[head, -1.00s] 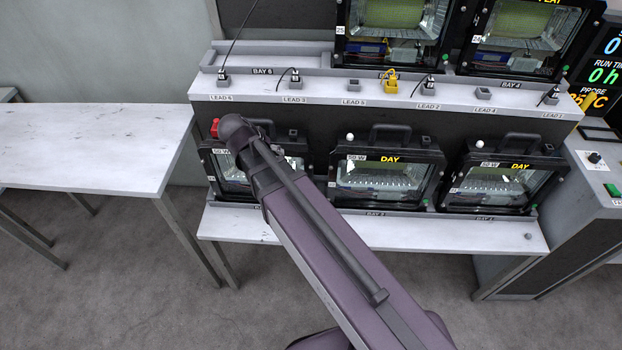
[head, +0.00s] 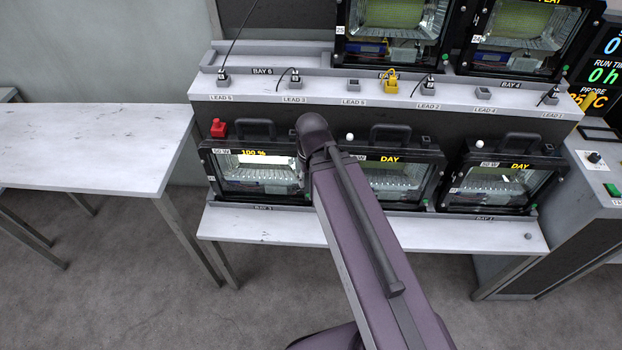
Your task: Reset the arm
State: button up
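My arm (head: 352,210) reaches up from the bottom right of the head view. Its far joint (head: 313,130) is in front of the gap between the left and middle lower floodlight housings. My gripper is not visible; the far end of the arm is hidden behind that joint. The left housing (head: 232,198) is lit and reads "100 %", with a red block (head: 219,128) at its top left. The middle housing (head: 430,180) reads "DAY" and is partly covered by my arm. The right housing (head: 500,208) also reads "DAY".
Two more housings stand on the upper shelf (head: 320,93), which carries lead sockets and a yellow plug (head: 390,84). A bare white table (head: 90,145) stands at left. A control console (head: 600,155) with a green button stands at right. The floor in front is clear.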

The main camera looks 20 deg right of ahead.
jog(key=shift+r+p, duration=0.9)
